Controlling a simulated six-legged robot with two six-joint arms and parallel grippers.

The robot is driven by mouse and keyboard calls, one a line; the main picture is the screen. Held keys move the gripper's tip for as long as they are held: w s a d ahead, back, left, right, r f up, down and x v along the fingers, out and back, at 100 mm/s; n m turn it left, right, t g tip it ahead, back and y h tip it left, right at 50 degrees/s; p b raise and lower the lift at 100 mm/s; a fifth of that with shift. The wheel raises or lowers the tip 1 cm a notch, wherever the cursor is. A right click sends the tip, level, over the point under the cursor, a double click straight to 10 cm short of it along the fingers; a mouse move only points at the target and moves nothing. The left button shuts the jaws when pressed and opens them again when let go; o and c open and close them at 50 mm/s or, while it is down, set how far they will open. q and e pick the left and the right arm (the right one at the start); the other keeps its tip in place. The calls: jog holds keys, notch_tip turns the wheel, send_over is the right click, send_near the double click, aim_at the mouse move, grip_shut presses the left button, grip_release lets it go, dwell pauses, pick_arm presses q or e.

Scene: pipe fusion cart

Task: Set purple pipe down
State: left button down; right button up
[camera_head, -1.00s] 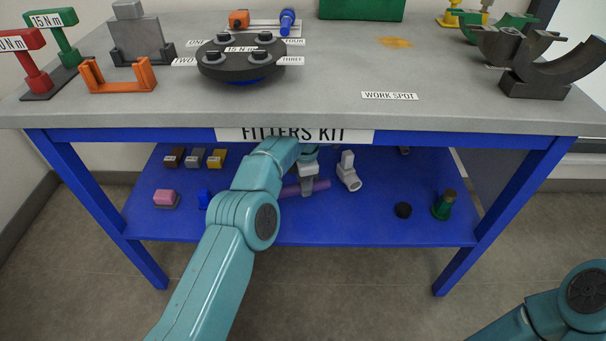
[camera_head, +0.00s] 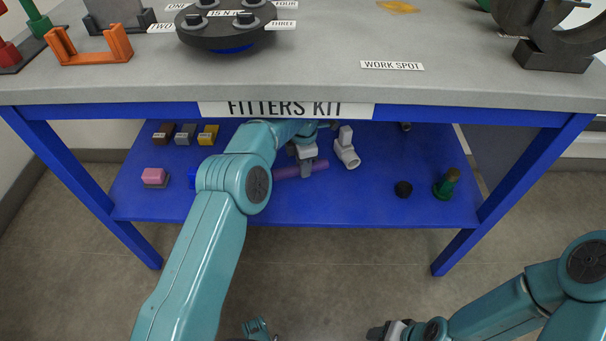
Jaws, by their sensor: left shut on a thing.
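The purple pipe (camera_head: 287,172) lies roughly level at the blue lower shelf (camera_head: 350,205) under the bench top, near the middle. My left gripper (camera_head: 305,168) reaches in under the top from the left and is shut on the pipe. The pipe shows on both sides of the fingers; my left arm is close to its left end. I cannot tell whether the pipe touches the shelf or is just above it. My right gripper (camera_head: 384,331) is low at the bottom edge, away from the bench; its jaws are too small and cut off to read.
A white pipe fitting (camera_head: 346,150) stands just right of the pipe. A black round piece (camera_head: 403,189) and a green item (camera_head: 446,184) are farther right. A pink block (camera_head: 154,177) is at left. The bench top's front edge (camera_head: 480,106) overhangs my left arm. The shelf's front middle-right is clear.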

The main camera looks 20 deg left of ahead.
aim_at(304, 182)
pick_arm(q)
notch_tip(304, 182, down, 5)
jog(key=shift+r+b, duration=0.15)
jog(key=shift+b, duration=0.65)
jog(key=shift+r, duration=0.1)
jog(key=c, duration=0.8)
grip_release()
notch_tip(304, 182, up, 8)
jog(key=p, duration=0.3)
jog(key=shift+f, duration=0.2)
